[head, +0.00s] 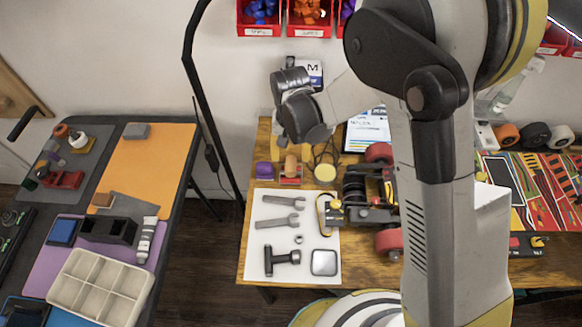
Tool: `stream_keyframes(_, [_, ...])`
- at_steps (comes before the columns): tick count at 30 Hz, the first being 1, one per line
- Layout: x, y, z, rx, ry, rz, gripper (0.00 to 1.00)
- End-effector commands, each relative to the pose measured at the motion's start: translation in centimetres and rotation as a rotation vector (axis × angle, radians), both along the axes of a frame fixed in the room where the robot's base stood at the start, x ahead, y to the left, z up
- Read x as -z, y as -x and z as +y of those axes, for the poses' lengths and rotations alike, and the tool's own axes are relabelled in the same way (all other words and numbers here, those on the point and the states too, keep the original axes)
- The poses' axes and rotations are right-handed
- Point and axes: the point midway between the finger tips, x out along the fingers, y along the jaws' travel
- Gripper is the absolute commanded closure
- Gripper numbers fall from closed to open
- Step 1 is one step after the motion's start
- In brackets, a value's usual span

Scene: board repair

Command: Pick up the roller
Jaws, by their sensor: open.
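Several wheel-like rollers stand in a row at the back right of the wooden table: an orange and dark one (507,134), a dark one (535,135) and a grey and dark one (562,136). I cannot tell which one the task means. My arm crosses the middle of the head view and bends over to the left. My gripper (305,126), at its dark end, is above the back left of the wooden table, far left of these rollers. Its fingers are hard to make out, and I see nothing held.
A black truck assembly with red wheels (386,242) stands mid-table, partly behind my arm. A white sheet (262,228) holds wrenches, a T-shaped tool and a square plate. A patterned board (510,180) lies at right. A side table (128,205) at left holds a compartment tray (62,288).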

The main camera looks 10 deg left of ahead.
Motion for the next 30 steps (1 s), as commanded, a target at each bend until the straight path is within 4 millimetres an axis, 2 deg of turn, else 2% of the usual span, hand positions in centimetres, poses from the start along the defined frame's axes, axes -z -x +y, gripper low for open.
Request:
stream_keyframes(1, [1.1, 0.0, 0.0, 0.0, 0.0, 0.0, 0.43])
stream_keyframes(8, [3.1, -0.1, -0.1, 0.0, 0.0, -0.001, 0.43])
stream_keyframes(15, [6.7, -0.2, -0.1, 0.0, 0.0, -0.001, 0.43])
stream_keyframes(22, [6.8, -0.2, -0.1, 0.0, 0.0, -0.001, 0.43])
stream_keyframes(23, [6.8, -0.2, -0.1, 0.0, 0.0, -0.001, 0.48])
stream_keyframes(28, [6.8, -0.2, -0.1, 0.0, 0.0, -0.001, 1.0])
stream_keyframes(30, [6.8, -0.2, -0.1, 0.0, 0.0, -0.001, 1.0])
